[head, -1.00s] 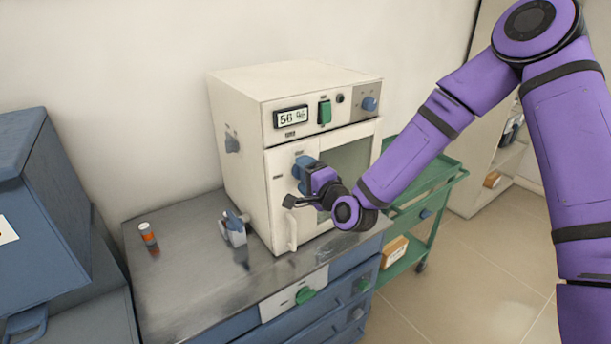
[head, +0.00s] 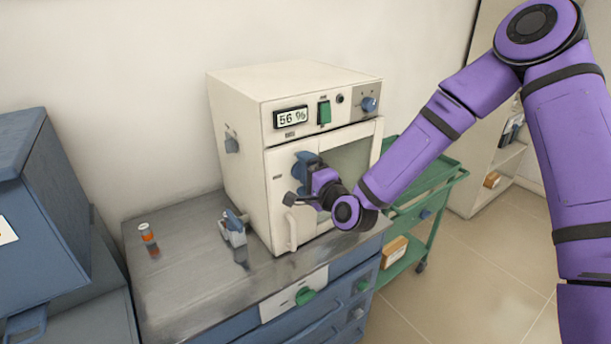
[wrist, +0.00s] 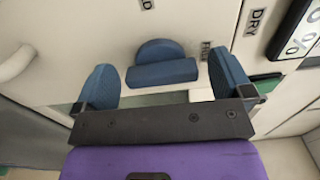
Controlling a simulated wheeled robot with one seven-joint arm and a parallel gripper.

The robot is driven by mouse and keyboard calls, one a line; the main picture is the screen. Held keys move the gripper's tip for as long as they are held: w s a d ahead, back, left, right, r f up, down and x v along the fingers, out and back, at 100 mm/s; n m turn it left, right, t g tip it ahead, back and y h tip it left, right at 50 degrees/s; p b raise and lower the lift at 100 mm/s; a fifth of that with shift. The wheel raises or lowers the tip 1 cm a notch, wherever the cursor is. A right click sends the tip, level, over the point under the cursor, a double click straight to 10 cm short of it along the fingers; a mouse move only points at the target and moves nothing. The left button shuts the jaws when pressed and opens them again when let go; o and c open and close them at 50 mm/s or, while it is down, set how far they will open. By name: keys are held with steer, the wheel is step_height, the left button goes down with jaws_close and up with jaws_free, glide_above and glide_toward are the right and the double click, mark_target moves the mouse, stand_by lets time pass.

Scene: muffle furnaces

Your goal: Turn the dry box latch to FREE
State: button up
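The dry box (head: 240,110) is a cream cabinet on a metal-topped counter. Its latch (wrist: 160,72), a blue round knob with a straight bar, is on the door front. In the wrist view the bar lies nearly level, between my two blue fingers. A label reading FREE (wrist: 206,50) is beside the latch, partly covered by my right-hand finger; another label, ending in D (wrist: 147,4), is at the top edge. My gripper (wrist: 165,80) is open, with a visible gap on both sides of the bar.
The door's vertical handle (head: 291,232) is just below my gripper. A small blue-and-grey device (head: 233,230) and an orange vial (head: 148,236) stand on the counter (head: 185,275). A green cart (head: 430,180) is to the right. The display (head: 291,117) reads 56 %.

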steer(key=v, duration=1)
steer(key=shift+s+d, duration=0.25)
steer(key=shift+s, duration=0.1)
steer(key=s+d+r+n+g+h, duration=0.35)
steer(key=d+r+n, duration=0.2)
steer(key=d, duration=0.25)
steer(key=s+d+r+n+g+h, duration=0.25)
steer(key=d+r+n+h, duration=0.25)
steer(key=d+r, duration=0.25)
steer(key=s+d+r+g, duration=0.2)
steer(key=s+d+r, duration=0.2)
steer(key=s, duration=0.5)
steer(key=s+d+r+g+h, duration=0.1)
steer(key=s+d+r, duration=0.3)
steer(key=s, duration=0.6)
steer(key=shift+s+r+n+g, duration=0.3)
steer(key=shift+r+n+g, duration=0.1)
steer(key=shift+n, duration=0.05)
